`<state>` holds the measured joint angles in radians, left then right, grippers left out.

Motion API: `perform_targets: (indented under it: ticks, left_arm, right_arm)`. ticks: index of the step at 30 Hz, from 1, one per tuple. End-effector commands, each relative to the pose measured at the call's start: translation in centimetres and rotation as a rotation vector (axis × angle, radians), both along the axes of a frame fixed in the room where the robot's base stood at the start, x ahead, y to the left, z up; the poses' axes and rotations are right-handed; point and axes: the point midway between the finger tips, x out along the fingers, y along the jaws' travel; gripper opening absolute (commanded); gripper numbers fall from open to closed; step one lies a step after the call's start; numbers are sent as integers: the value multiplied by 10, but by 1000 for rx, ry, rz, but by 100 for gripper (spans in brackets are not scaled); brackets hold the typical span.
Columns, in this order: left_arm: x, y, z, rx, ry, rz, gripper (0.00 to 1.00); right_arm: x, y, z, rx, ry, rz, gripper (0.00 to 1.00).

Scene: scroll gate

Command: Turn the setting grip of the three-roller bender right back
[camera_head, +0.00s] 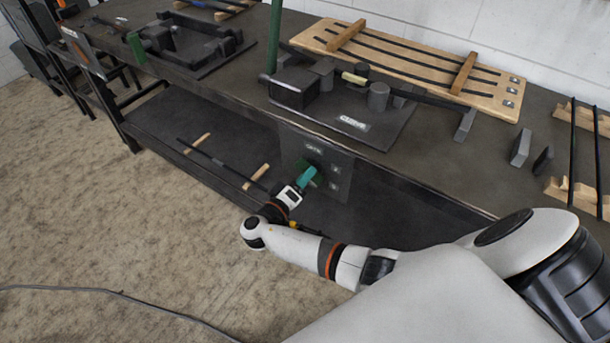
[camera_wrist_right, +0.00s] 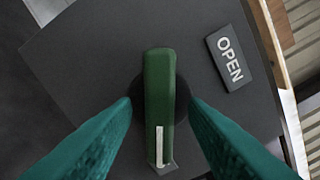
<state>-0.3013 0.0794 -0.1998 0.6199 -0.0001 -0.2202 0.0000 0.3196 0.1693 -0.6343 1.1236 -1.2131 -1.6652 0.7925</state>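The three-roller bender (camera_head: 297,88), dark with several short rollers, stands on the bench top. Below it, a dark panel (camera_head: 343,165) hangs at the bench front. The green setting grip (camera_wrist_right: 160,90) sits on this panel; in the head view it is mostly hidden by my right gripper (camera_head: 307,178). In the right wrist view the grip stands lengthwise between the two teal fingers of my right gripper (camera_wrist_right: 160,108), with a narrow gap on each side. A white line on the grip is at its lower end. An OPEN plate (camera_wrist_right: 229,59) is at the upper right. My left gripper is out of view.
A wooden rack (camera_head: 400,65) with dark rods lies behind the bender. A second dark device (camera_head: 180,42) stands at the left of the bench. A rod on wooden blocks (camera_head: 257,177) lies on the lower shelf. A cable (camera_head: 110,292) runs over the floor.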

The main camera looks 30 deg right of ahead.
Motion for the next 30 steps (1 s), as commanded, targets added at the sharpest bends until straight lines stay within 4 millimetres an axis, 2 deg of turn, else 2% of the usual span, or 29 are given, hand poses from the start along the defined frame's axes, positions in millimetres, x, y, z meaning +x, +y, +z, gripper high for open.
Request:
perform_targets:
  ticks: [11,18,19,30]
  left_arm:
    - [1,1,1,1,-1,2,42]
    - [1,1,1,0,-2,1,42]
    - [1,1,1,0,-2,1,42]
    - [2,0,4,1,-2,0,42]
  right_arm:
    - [3,-6,0,0,1,1,40]
    - [2,-6,0,0,1,1,2]
    - [2,-6,0,0,1,1,0]
    - [2,-6,0,-22,57,1,0]
